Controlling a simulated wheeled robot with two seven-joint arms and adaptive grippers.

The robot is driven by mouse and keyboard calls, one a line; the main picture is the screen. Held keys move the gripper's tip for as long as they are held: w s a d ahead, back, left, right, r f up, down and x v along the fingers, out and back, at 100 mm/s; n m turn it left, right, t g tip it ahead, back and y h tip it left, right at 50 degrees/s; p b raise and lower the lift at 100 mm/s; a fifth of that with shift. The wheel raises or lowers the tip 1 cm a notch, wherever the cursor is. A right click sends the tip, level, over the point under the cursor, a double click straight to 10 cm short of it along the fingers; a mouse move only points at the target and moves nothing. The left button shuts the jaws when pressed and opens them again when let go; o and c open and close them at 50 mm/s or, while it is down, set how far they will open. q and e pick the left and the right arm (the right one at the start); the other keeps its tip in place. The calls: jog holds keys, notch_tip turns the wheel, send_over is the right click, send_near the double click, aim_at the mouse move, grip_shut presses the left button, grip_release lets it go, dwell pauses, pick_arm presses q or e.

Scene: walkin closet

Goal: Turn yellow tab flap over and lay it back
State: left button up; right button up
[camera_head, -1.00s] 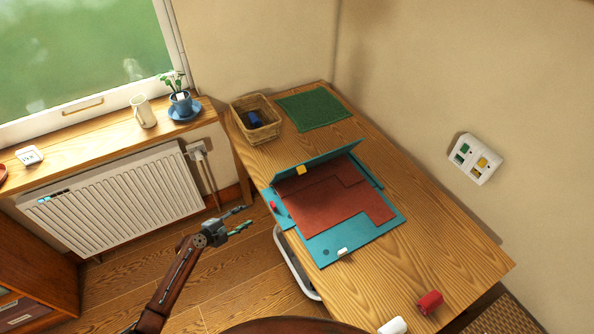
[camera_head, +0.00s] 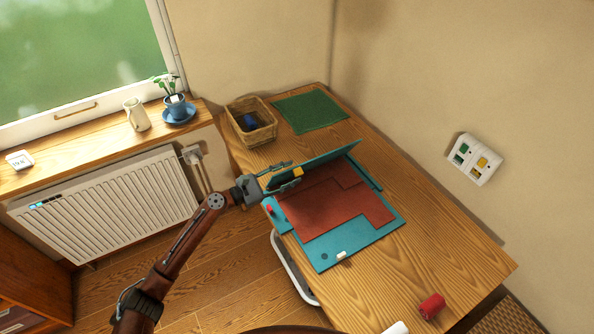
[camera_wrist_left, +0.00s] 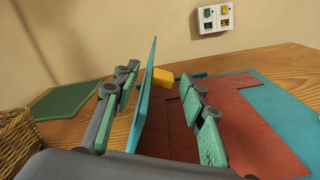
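A teal folder board (camera_head: 330,254) with dark red panels (camera_head: 325,210) lies on the wooden table. Its far flap (camera_head: 328,158) stands raised, tilted up from the board, with a yellow tab (camera_head: 298,172) at its left end. My left gripper (camera_head: 292,175) is at that end with its fingers apart. In the left wrist view, the raised flap (camera_wrist_left: 146,100) and yellow tab (camera_wrist_left: 162,79) are between the two open fingers (camera_wrist_left: 163,112); a gap shows between tab and right finger. Contact with the left finger is unclear. My right gripper is not in view.
A wicker basket (camera_head: 262,135) with a blue item and a green mat (camera_head: 310,111) lie beyond the board. A red tab (camera_head: 269,209) and white tab (camera_head: 341,254) are on other board edges. A red cylinder (camera_head: 431,305) lies near the table's front. The table's right side is clear.

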aim_at(294, 172)
pick_arm(q)
jog(key=shift+x, duration=1.8)
jog(key=shift+s, duration=0.1)
jog(key=shift+c, duration=0.4)
grip_shut()
jog(key=shift+a, duration=0.15)
